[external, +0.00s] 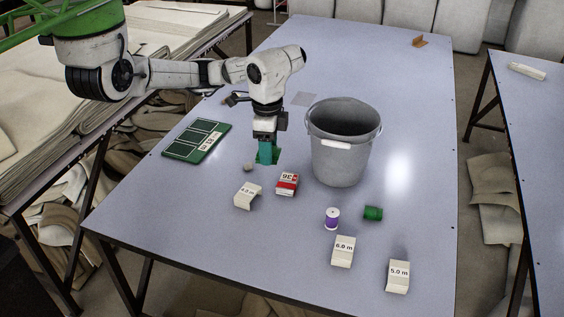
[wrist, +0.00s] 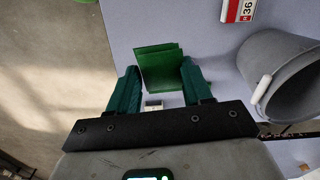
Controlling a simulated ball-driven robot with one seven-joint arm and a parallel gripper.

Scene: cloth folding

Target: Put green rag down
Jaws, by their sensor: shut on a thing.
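The green rag (wrist: 160,68) shows in the wrist view as a folded, flat-looking green piece between my two teal fingers. My gripper (wrist: 160,84) is shut on it. In the external view my gripper (external: 267,157) points down over the blue-grey table (external: 390,70), left of the bucket. There the rag is hard to tell from the teal fingers. I cannot tell whether its lower edge touches the table.
A grey bucket (external: 342,160) stands right of my gripper. A red-and-white box (external: 287,184), a white label block (external: 247,195) and a small beige piece (external: 248,168) lie close in front. A green board (external: 197,141) lies left. Spools and label blocks lie at front right.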

